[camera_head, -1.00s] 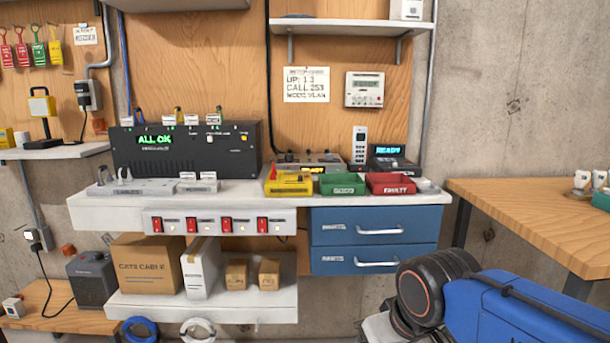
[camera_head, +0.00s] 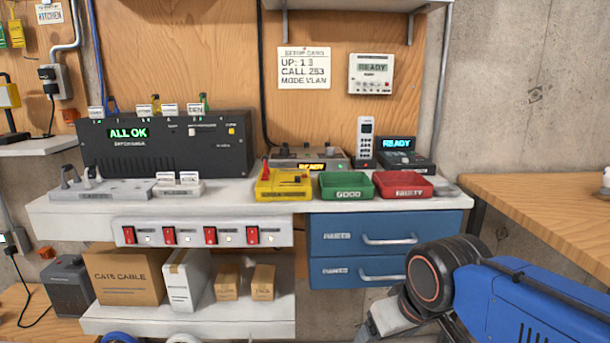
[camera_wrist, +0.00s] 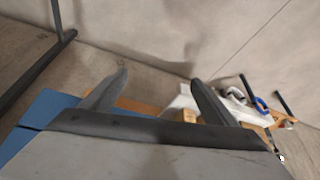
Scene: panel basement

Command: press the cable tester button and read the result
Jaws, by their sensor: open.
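No device has a label that I can clearly read as cable tester. A low grey device (camera_head: 307,157) with an amber READY display stands on the white bench (camera_head: 110,205), behind the yellow tray; its front is partly hidden. A desk phone unit (camera_head: 403,158) to its right shows a blue READY, and a wall box (camera_head: 371,74) above also shows READY. My gripper (camera_wrist: 158,77) is open and empty in the wrist view, its two fingers apart. In the head view it is at the lower right, below and in front of the drawers, away from all these devices.
Yellow (camera_head: 283,184), green (camera_head: 346,185) and red (camera_head: 402,186) trays line the bench front. A black switch box (camera_head: 165,145) reads ALL OK. Blue drawers (camera_head: 385,235) and a lower shelf with cartons (camera_head: 125,275) are below. A wooden table (camera_head: 560,200) stands at right.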

